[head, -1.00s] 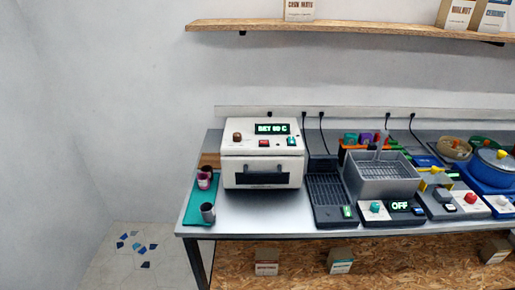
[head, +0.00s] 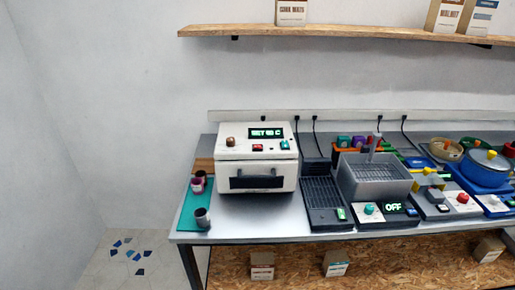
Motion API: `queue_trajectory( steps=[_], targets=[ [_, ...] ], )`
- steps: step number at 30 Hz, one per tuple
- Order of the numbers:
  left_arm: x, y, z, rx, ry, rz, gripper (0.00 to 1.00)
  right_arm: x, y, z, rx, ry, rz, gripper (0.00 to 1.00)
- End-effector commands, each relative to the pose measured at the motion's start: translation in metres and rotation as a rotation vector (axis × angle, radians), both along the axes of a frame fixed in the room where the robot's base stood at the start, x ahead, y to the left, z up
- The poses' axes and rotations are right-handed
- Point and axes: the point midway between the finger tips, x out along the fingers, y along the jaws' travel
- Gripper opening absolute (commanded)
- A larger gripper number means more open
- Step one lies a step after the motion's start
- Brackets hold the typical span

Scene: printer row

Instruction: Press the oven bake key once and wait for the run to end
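The white oven (head: 257,160) stands at the left part of the table, with its front door and dark handle (head: 257,182) shut. Its top panel has a small green-lit display (head: 266,133) that seems to read "SET 90 C", though the letters are blurred. Below the display are a brown knob (head: 230,141), a red key (head: 257,147) and a teal key (head: 285,145). The key labels are too small to read, so I cannot tell which is the bake key. Neither of my grippers is in view.
A teal mat (head: 193,208) with small cups lies left of the oven. Right of it are a dark ribbed rack (head: 325,195), a grey basin (head: 375,180) and a unit whose display (head: 394,208) reads "OFF". A wooden shelf (head: 350,36) runs above. Bare tabletop (head: 255,215) lies before the oven.

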Motion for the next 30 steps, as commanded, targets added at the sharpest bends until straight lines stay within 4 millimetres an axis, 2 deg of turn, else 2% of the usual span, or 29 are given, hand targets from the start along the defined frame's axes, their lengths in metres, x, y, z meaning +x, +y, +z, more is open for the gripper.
queue_trajectory(
  steps=[1,11,30],
  targets=[
    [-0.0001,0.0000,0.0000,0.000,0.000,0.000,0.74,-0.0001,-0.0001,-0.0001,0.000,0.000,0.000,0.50],
    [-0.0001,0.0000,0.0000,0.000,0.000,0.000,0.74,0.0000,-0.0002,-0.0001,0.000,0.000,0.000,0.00],
    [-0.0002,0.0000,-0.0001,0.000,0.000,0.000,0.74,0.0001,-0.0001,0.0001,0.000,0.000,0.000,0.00]
  ],
)
